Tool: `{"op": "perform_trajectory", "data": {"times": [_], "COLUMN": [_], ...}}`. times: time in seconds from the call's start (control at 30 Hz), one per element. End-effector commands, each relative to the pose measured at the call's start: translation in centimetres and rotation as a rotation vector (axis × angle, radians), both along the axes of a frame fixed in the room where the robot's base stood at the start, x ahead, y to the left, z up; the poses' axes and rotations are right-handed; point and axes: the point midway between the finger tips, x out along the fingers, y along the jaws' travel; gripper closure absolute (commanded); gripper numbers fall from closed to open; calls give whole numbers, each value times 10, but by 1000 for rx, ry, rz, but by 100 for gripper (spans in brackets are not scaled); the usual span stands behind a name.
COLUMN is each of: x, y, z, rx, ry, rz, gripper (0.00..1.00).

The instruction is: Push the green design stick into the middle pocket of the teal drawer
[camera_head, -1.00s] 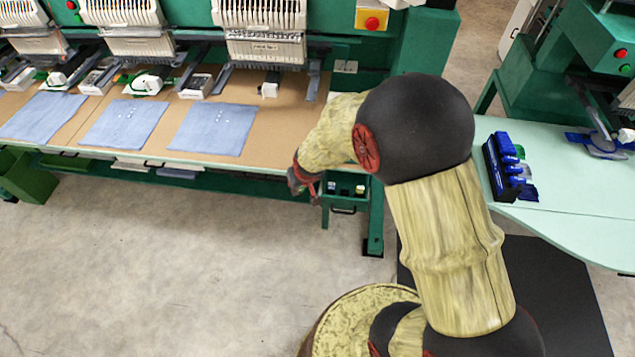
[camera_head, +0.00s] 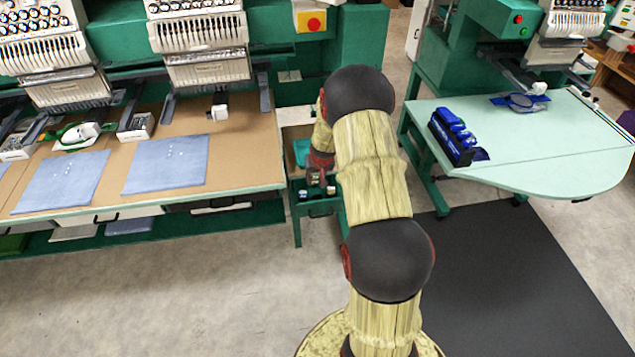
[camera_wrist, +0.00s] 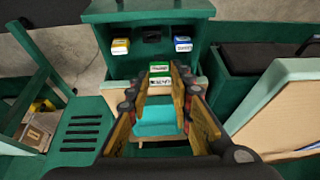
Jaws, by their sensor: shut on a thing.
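The green design stick (camera_wrist: 158,72), with a white label, sits between my fingertips in the wrist view. My gripper (camera_wrist: 161,90) is shut on it; in the head view the gripper (camera_head: 319,178) is small and partly hidden by my arm, just above the teal drawer. The open teal drawer (camera_wrist: 150,9) lies ahead at the top of the wrist view, and its front also shows in the head view (camera_head: 321,208). A yellow-and-white stick (camera_wrist: 120,46) and a blue-and-white stick (camera_wrist: 183,44) stand in its outer pockets. The middle pocket (camera_wrist: 152,37) between them looks dark and empty.
A light teal surface (camera_wrist: 158,118) shows below the stick between my fingers. The embroidery table (camera_head: 240,150) with blue cloths (camera_head: 165,164) is left of the drawer. A pale green table (camera_head: 550,150) at right bears a blue rack (camera_head: 450,145).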

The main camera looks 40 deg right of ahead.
Motion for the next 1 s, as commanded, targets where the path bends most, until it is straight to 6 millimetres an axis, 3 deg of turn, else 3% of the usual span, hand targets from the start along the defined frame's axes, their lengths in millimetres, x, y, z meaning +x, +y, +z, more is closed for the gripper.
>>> {"op": "perform_trajectory", "data": {"times": [0.17,0.47,1.0], "x": [1,1,2], "y": [-14,-13,-13], "z": [-9,-24,-70], "rx": [1,3,2], "ry": [-3,-3,-3], "rz": [-9,-9,-7], "gripper": [96,96,96]}}
